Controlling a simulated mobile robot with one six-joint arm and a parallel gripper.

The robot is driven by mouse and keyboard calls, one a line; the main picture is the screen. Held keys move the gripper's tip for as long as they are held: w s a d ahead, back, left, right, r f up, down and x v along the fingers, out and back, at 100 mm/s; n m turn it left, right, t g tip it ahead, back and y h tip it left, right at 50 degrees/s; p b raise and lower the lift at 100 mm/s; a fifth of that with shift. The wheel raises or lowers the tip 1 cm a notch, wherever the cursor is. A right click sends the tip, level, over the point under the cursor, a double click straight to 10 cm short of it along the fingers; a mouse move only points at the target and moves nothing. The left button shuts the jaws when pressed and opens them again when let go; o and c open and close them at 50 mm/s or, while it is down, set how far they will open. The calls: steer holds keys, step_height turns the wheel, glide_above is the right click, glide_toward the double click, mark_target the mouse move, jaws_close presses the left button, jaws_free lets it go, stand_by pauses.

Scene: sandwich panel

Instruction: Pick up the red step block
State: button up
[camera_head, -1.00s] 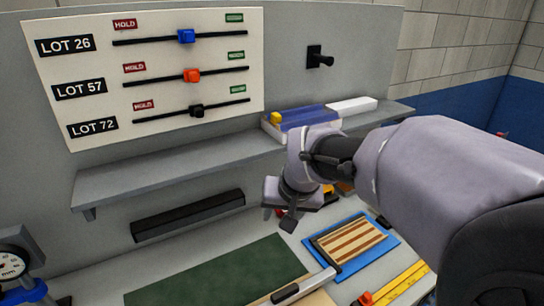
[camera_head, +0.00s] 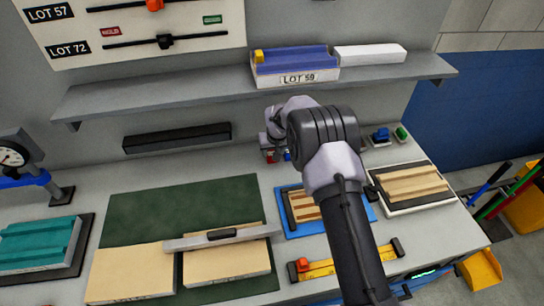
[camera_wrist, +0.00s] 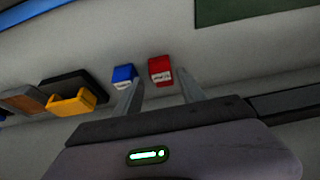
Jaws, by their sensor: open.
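The red step block (camera_wrist: 160,68), with a white label, stands on the bench ahead of my gripper (camera_wrist: 160,84) in the wrist view. It lies in line with the gap between the two spread fingers, and I cannot tell how far beyond the tips. A blue block (camera_wrist: 123,74) with a white label stands just left of it, near the left finger. In the head view only a bit of the red block (camera_head: 268,155) shows beneath my wrist, which hides the fingers. My gripper is open and nothing shows held in it.
A shelf (camera_head: 180,92) carrying a blue-topped box (camera_head: 292,62) runs above the back of the bench. A black bar (camera_head: 177,138) is on the wall to the left. A yellow block (camera_wrist: 72,103) is further left in the wrist view. A blue board (camera_head: 292,225) lies in front of the blocks.

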mark_target(271, 152)
steer(key=b+x, duration=0.1)
steer(key=x, duration=0.4)
steer(key=shift+s+a+f, duration=0.1)
steer(key=shift+s+f, duration=0.05)
steer(key=shift+f, duration=0.1)
steer(key=shift+r, duration=0.1)
jaws_close()
